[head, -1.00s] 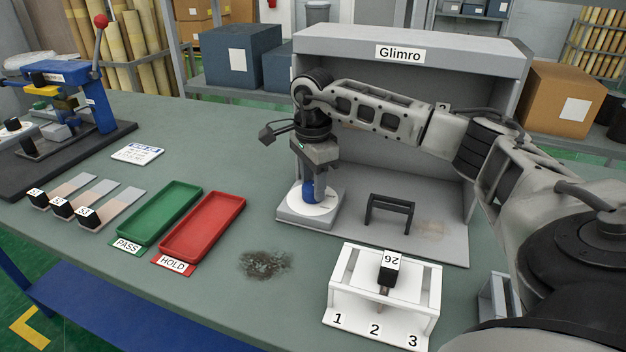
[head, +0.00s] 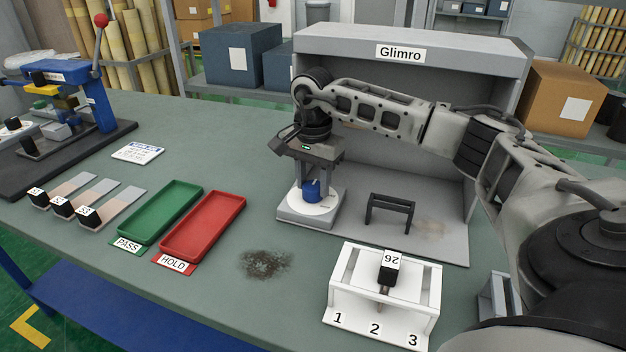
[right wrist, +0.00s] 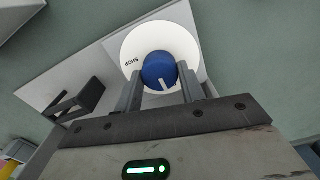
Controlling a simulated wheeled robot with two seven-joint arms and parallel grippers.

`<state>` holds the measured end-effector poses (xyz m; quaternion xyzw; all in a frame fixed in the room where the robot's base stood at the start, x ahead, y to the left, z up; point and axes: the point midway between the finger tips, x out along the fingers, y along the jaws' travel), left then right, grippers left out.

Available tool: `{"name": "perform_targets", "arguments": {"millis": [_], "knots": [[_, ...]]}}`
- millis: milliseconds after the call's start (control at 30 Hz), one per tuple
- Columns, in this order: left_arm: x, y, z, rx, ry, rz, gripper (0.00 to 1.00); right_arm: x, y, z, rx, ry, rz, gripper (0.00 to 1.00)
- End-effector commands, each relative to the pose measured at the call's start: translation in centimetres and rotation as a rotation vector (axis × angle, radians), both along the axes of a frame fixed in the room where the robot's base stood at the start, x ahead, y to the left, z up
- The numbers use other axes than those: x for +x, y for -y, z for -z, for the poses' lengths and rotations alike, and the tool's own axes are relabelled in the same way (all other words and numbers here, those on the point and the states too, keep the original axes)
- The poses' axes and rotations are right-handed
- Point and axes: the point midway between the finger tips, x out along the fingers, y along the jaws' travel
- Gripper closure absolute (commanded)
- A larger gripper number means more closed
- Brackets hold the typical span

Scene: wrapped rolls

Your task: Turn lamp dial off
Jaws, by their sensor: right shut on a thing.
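The lamp dial is a blue round knob (head: 312,190) on a white disc (head: 303,205). It sits on a grey base plate at the left front of the grey booth labelled Glimro (head: 400,54). My right gripper (head: 311,186) points down over the dial, its fingers either side of the knob. In the right wrist view the knob (right wrist: 159,68) has a white pointer mark, and a word on the disc reads "SHOP". The fingers of my right gripper (right wrist: 163,90) are shut on the knob. Other disc lettering is hidden or unreadable. My left gripper is out of view.
A black stand (head: 390,212) is in the booth. A white rack (head: 380,310) numbered 1 to 3 holds a block marked 26 in front. Green (head: 160,212) and red (head: 203,226) trays lie left. A dark stain (head: 265,263) marks the otherwise clear bench between.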

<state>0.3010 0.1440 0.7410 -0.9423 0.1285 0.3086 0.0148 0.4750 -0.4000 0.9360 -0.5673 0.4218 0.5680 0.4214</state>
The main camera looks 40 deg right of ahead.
Motion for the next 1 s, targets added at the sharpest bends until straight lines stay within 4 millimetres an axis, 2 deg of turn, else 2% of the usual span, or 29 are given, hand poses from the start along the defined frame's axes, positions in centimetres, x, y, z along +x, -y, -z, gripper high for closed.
{"name": "perform_targets", "arguments": {"millis": [333, 367, 400, 433, 767, 867, 1000], "knots": [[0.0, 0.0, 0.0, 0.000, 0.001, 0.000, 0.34, 0.1, -0.1, -0.2, 0.002, 0.004, -0.008, 0.84], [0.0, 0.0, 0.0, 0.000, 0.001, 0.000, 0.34, 0.1, -0.1, -0.2, 0.002, 0.004, -0.009, 0.55], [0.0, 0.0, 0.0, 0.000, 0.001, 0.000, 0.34, 0.1, -0.1, -0.2, 0.002, 0.004, -0.008, 0.44], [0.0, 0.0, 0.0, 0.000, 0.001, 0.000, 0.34, 0.1, -0.1, -0.2, 0.002, 0.004, -0.008, 0.39], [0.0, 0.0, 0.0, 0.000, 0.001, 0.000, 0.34, 0.1, 0.0, -0.3, 0.001, 0.003, -0.005, 0.39], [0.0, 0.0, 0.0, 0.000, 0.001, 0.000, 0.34, 0.1, 0.0, -1.3, 0.001, 0.005, -0.005, 0.39], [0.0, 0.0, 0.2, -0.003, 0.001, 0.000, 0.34, 0.2, 0.0, -4.0, 0.001, 0.008, -0.004, 0.39]]}}
